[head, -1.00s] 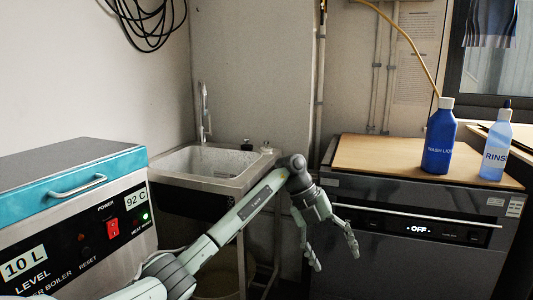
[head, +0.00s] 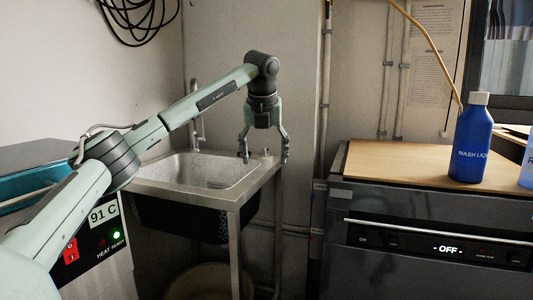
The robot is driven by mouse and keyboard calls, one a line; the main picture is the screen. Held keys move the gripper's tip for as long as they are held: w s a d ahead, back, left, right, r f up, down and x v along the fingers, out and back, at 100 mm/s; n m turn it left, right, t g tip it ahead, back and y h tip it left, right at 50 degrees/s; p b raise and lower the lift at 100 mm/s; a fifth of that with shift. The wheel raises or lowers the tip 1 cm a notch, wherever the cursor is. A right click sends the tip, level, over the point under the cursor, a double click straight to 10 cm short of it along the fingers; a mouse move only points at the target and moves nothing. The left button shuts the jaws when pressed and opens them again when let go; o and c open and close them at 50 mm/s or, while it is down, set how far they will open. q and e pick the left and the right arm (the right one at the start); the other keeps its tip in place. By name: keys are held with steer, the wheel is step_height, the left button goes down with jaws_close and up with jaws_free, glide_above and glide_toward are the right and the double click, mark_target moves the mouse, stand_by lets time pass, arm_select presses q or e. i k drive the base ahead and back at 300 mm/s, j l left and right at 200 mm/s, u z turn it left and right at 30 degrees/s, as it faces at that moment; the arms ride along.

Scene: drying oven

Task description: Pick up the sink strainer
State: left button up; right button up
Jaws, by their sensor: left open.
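My left gripper (head: 264,158) points down over the right rim of the sink (head: 152,181), its fingers spread apart and open. A small pale knobbed object (head: 265,153), which may be the sink strainer, shows between the fingers at the right rim. It is too small to identify surely, and I cannot tell whether the fingers touch it. The left finger covers part of the rim beside it. My right gripper is out of view.
A tap (head: 196,120) stands behind the sink. A boiler with a red switch (head: 70,251) is at the left. At the right, a dark oven (head: 430,215) has a wooden top (head: 390,163) carrying a blue wash bottle (head: 471,140). Wall pipes run behind.

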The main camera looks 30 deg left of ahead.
mark_target(265, 155)
steer(key=i+j, duration=0.85)
steer(key=i, duration=0.05)
